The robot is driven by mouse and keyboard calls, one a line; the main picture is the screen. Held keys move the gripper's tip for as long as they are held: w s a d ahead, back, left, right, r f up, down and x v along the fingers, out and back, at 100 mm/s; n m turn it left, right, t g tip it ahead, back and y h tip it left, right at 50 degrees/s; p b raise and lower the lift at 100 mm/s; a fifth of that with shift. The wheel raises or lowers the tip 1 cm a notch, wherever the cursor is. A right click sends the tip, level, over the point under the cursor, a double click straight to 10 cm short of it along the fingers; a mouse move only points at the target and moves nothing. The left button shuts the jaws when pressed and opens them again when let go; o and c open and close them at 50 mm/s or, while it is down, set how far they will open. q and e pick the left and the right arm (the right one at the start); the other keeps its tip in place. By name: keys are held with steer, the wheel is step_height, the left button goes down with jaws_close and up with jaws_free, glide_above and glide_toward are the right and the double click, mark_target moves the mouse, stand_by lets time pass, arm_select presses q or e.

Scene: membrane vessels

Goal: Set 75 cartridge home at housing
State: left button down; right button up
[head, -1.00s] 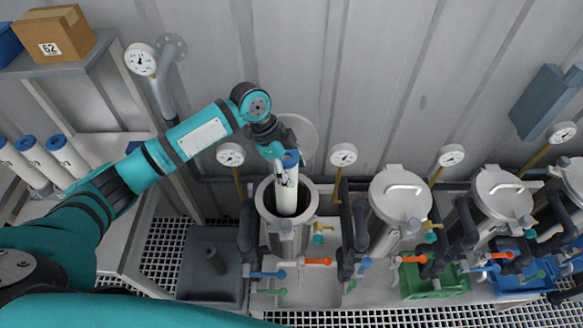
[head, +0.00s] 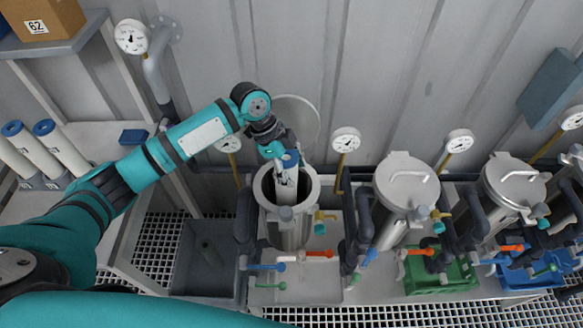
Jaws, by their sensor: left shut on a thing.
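A white cartridge (head: 287,186) with a blue top cap stands upright, its lower part down inside the open steel housing (head: 312,190). The housing's rim surrounds it, and its bottom end is hidden inside. My left gripper (head: 284,157) is shut on the cartridge near its blue cap, above the rim. A dark marking shows on the cartridge side but is too small to read. The housing's round lid (head: 298,118) stands swung open behind it. My right gripper is not in view.
Closed housings (head: 407,183) stand in a row to the right, with gauges (head: 346,140), pipes and coloured valve levers. Spare cartridges (head: 62,148) stand at the left. A grey bin (head: 200,262) is on the grating, and green (head: 440,275) and blue crates are at the lower right.

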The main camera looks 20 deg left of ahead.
mark_target(291, 198)
arm_select(q)
steer(key=shift+f+b, duration=3.3)
steer(key=shift+f, duration=3.25)
steer(key=shift+s+f, duration=0.1)
steer(key=shift+f, duration=0.15)
steer(key=shift+c, duration=1.4)
jaws_free()
steer(key=v, duration=1.2)
